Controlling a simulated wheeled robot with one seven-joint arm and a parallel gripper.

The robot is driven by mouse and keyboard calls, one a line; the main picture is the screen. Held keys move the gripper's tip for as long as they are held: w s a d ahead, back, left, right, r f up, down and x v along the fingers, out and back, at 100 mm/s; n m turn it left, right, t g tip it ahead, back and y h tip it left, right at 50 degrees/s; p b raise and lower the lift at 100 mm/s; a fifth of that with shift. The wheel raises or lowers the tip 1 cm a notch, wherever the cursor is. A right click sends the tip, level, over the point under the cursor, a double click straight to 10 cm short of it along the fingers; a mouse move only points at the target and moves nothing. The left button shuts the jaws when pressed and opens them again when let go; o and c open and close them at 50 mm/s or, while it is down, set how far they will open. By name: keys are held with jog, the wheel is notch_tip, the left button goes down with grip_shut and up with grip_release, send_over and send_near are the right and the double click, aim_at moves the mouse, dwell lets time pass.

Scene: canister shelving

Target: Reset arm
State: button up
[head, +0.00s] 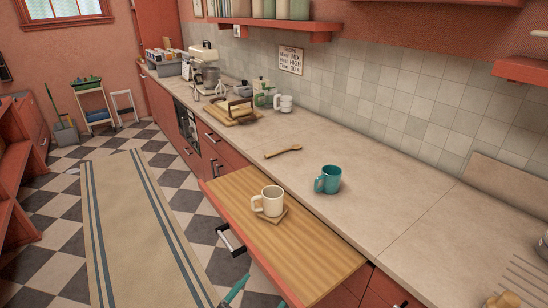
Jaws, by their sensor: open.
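Two teal fingertips of my gripper (262,292) show at the bottom edge of the head view, apart from each other with nothing between them. The rest of my arm is out of view. My gripper is in front of the pulled-out wooden board (310,255) below the counter. A cream mug (268,202) stands upright on a small square coaster (262,217) on that board, apart from my gripper.
A teal mug (328,180) and a wooden spoon (283,151) are on the counter (385,200). A black-and-white drawer handle (230,240) sticks out left of the board. A striped rug (135,230) lies on the open checkered floor.

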jog(key=s+f+m+y, duration=0.5)
jog(key=s+f+m, duration=0.5)
jog(key=s+f, duration=0.25)
jog(key=s+d+r+m+t, duration=0.1)
jog(key=s+r+m, duration=0.1)
jog(key=s+m, duration=0.6)
jog(key=s+d+r+m+t, duration=0.1)
jog(key=s+d+r+m, duration=0.1)
jog(key=s+m, duration=0.7)
jog(key=shift+s+d+t, duration=0.25)
jog(key=shift+t, duration=0.05)
